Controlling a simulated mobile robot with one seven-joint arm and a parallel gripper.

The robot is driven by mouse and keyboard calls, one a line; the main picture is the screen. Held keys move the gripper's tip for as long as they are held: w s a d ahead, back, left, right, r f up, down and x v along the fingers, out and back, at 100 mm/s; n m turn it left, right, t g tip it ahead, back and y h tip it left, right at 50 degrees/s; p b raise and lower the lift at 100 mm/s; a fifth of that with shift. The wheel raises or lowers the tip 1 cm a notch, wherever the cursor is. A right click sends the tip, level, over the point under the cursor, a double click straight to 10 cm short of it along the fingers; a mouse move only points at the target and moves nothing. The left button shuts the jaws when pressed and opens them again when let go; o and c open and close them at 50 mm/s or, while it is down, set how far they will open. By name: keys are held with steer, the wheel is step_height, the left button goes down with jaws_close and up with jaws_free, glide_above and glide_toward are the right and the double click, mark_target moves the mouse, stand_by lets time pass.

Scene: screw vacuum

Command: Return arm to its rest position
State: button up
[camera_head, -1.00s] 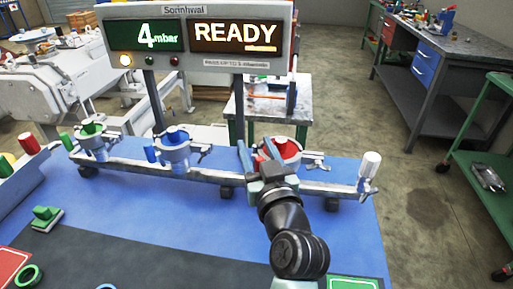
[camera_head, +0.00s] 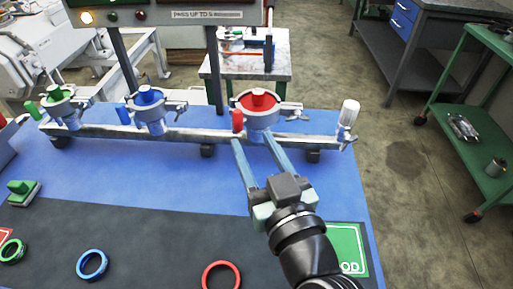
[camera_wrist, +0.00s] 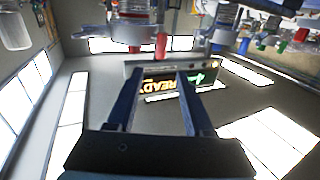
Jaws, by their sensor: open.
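My gripper (camera_head: 258,156) is open and empty, its two long blue-grey fingers spread apart over the blue table. The fingertips are just in front of the vacuum rail, near the red clamp station (camera_head: 260,108) and its small red cylinder (camera_head: 238,121). I cannot tell whether they touch anything. In the wrist view the fingers of my gripper (camera_wrist: 158,82) have nothing between them, and the display panel (camera_wrist: 172,76) shows upside down beyond them. My arm reaches in from the lower right in the head view.
The rail (camera_head: 185,134) also carries a blue station (camera_head: 150,110), a green station (camera_head: 62,108) and a white cylinder (camera_head: 348,116). Green, blue (camera_head: 92,265) and red (camera_head: 221,276) rings lie on the dark mat. A green cart (camera_head: 470,150) stands to the right.

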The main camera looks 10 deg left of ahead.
steer(key=shift+r, duration=0.1)
stand_by(0.4)
steer(key=w+d+r+m+t+h, duration=0.1)
steer(key=d+r+t+h, duration=0.15)
steer(key=r, duration=0.55)
steer(key=w+d+r+m+t+h, duration=0.1)
steer(key=r+t, duration=0.2)
steer(key=r, duration=0.5)
steer(key=s+d+r+m+t+h, duration=0.2)
steer(key=s+r+t+h, duration=0.15)
steer(key=r, duration=0.65)
steer(key=s+d+r+m+t+h, duration=0.25)
steer(key=s+r, duration=0.25)
steer(key=r, duration=0.4)
step_height(320, 180, up, 19)
steer(key=p, duration=1.9)
steer(key=shift+r+t+p, duration=0.15)
steer(key=shift+t+p, duration=0.2)
steer(key=shift+t, duration=0.1)
